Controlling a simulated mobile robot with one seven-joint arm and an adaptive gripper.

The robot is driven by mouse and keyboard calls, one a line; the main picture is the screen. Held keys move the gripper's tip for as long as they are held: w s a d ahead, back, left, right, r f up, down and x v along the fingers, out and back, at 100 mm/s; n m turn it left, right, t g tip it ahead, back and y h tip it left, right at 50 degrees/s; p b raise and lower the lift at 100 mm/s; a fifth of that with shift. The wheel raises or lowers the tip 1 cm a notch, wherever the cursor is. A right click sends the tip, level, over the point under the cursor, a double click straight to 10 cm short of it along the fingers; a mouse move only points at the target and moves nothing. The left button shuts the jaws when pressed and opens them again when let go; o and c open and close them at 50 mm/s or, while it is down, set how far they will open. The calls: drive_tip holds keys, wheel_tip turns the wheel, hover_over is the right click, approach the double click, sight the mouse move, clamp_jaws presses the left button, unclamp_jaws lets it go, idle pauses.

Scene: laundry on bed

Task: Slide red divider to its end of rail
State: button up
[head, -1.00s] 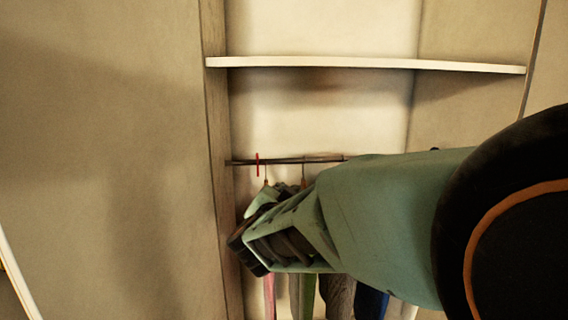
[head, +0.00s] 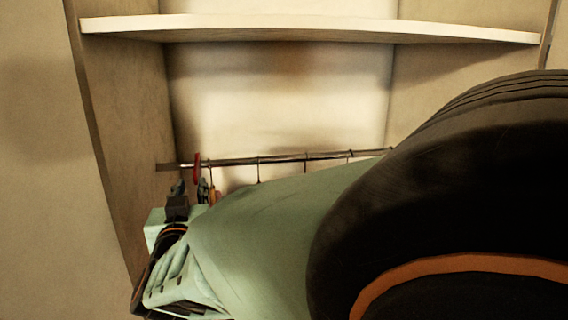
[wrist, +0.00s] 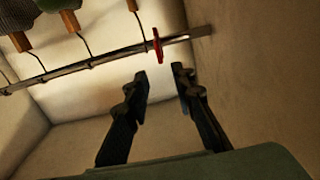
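The red divider (head: 196,167) hangs on the metal rail (head: 280,158) near the rail's left end in the head view. In the wrist view the red divider (wrist: 157,45) is close to the rail's right end, with a short bare stretch of rail (wrist: 185,39) between it and the side wall. My gripper (wrist: 161,72) is open, with nothing between its fingers. Its fingertips are just short of the divider in the wrist view. In the head view my gripper (head: 189,188) is just below the divider, partly hidden by my arm; I cannot tell whether they touch.
Wooden hangers (wrist: 68,21) hang on the rail on the far side of the divider from the near wall. A white shelf (head: 300,29) runs above the rail. The closet's side wall (head: 125,120) is close to my gripper. My arm covers much of the closet.

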sight(194, 173)
drive_tip(key=x, duration=1)
drive_tip(key=shift+w, duration=0.2)
drive_tip(key=shift+c, duration=0.3)
clamp_jaws()
